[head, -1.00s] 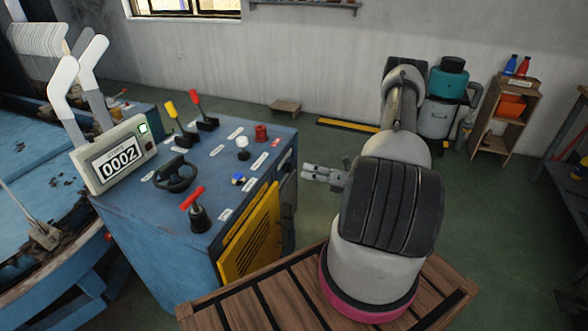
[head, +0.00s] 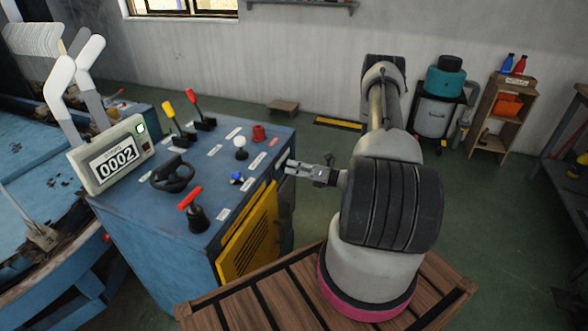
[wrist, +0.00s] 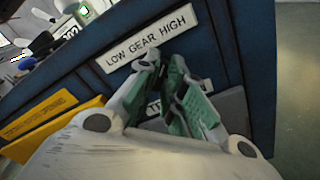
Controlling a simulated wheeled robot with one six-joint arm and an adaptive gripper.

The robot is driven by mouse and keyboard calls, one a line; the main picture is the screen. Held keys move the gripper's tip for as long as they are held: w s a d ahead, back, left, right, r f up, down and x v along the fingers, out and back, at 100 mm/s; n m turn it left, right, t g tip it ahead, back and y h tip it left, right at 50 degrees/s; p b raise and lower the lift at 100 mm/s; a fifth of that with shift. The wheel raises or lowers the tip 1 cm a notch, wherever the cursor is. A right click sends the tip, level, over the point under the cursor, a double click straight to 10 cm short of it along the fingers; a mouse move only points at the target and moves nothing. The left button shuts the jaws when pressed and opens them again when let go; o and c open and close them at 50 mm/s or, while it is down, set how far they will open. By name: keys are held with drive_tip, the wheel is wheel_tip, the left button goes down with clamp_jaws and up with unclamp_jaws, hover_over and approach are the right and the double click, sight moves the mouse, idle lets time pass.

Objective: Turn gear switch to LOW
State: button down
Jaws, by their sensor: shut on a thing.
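My gripper (head: 289,167) is at the right-hand face of the blue control cabinet (head: 150,235) in the head view. In the wrist view my gripper (wrist: 163,66) has its green-padded fingers just under a white label (wrist: 147,38) reading LOW GEAR HIGH. The fingers are shut on the gear switch below that label. The switch itself is mostly hidden between the fingers, so I cannot tell which way it points.
The cabinet top carries red and yellow levers (head: 190,108), a black handwheel (head: 172,175), a red-handled knob (head: 195,212) and a counter (head: 114,160) reading 0002. A yellow vented panel (head: 250,240) is on the cabinet's side. A second label sits behind the fingers.

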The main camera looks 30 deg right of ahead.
drive_tip(key=shift+n, duration=0.3)
drive_tip(key=shift+s+a+n, duration=0.1)
drive_tip(key=shift+a+n, duration=0.05)
drive_tip(key=shift+n, duration=4.15)
drive_tip(key=shift+s+a+n, duration=0.1)
drive_tip(key=shift+n, duration=4.2)
drive_tip(key=c, duration=1.5)
unclamp_jaws()
